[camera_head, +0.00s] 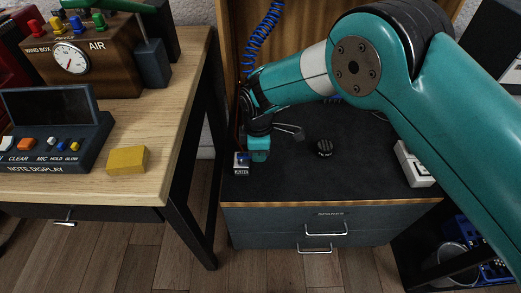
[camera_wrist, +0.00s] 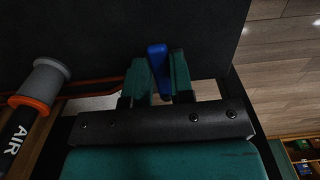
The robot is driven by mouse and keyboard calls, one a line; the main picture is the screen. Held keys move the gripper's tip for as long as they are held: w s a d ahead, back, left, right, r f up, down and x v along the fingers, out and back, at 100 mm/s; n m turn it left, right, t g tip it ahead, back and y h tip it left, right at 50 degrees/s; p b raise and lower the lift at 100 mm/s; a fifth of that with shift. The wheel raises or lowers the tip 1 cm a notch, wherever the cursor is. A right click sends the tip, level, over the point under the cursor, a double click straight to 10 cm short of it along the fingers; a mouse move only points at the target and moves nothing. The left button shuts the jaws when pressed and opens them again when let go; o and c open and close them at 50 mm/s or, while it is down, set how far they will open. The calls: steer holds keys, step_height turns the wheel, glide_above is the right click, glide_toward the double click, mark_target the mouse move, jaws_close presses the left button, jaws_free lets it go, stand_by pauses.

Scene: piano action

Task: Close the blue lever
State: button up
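The blue lever (camera_wrist: 157,62) stands between the two fingers of my gripper (camera_wrist: 160,72) in the wrist view. It leans slightly, and its tip sits near the left finger. The fingers are apart on either side of it; I cannot tell whether either one touches it. In the head view my gripper (camera_head: 258,153) points down at the left front of the dark cabinet top, beside a small white labelled block (camera_head: 242,168) with a bit of blue on it. The lever's base is hidden in the wrist view.
A black knob (camera_head: 323,148) stands on the dark cabinet top (camera_head: 285,185) to the right, with a white box (camera_head: 414,165) beyond it. A wooden desk (camera_head: 135,105) with a yellow block (camera_head: 127,160) is on the left. A grey-and-orange tube marked AIR (camera_wrist: 38,85) lies left in the wrist view.

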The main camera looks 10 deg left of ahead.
steer(key=o, duration=0.4)
steer(key=shift+c, duration=0.2)
steer(key=shift+r, duration=0.1)
step_height(320, 180, up, 17)
steer(key=p, duration=0.2)
steer(key=shift+r, duration=0.1)
